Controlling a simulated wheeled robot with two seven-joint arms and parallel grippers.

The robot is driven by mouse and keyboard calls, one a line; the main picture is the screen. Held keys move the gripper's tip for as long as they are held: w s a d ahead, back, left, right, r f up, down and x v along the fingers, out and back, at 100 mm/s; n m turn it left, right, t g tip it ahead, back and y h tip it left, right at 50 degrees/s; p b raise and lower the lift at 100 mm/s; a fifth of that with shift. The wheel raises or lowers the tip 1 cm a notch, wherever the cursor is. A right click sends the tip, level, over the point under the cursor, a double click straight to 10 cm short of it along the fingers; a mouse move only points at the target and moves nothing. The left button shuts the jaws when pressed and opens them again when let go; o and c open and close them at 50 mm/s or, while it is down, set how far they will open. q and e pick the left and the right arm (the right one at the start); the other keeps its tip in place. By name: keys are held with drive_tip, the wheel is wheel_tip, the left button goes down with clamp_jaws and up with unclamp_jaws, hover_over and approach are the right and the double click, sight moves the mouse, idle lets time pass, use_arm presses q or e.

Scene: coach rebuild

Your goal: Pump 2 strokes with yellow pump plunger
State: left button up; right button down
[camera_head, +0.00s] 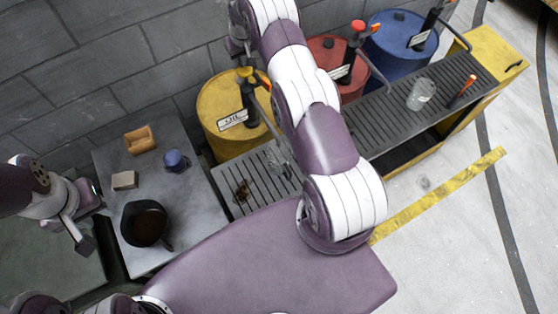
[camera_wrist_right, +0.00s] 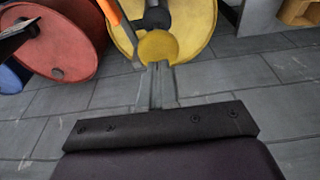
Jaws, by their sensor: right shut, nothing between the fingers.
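The yellow drum (camera_head: 218,105) labelled OIL stands against the wall behind the grated bench. Its dark pump (camera_head: 250,100) carries a yellow plunger knob (camera_head: 245,72), which also shows in the right wrist view (camera_wrist_right: 158,47). My right gripper (camera_wrist_right: 158,68) is shut and empty, with its fingertips at the near edge of the round yellow knob in that view. I cannot tell whether they touch it. In the head view, the right arm hides part of the drum and bench. My left gripper (camera_head: 84,215) hangs at the left, beside the grey table, far from the pump.
A red drum (camera_head: 325,55) and a blue drum (camera_head: 385,35) with pumps stand to the right. A glass jar (camera_head: 420,94) is on the grating.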

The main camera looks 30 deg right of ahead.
sight(246, 71)
drive_tip(key=shift+f, duration=0.1)
idle(0.3)
drive_tip(key=shift+s+f+b, duration=0.15)
drive_tip(key=shift+f+b, duration=3)
drive_tip(key=shift+f, duration=0.45)
drive_tip(key=shift+r+p, duration=1.25)
drive_tip(key=shift+r, duration=2.35)
drive_tip(key=shift+f, duration=0.15)
drive_tip(key=shift+f+b, duration=2.75)
drive_tip(key=shift+f, duration=0.7)
drive_tip(key=shift+r, duration=0.1)
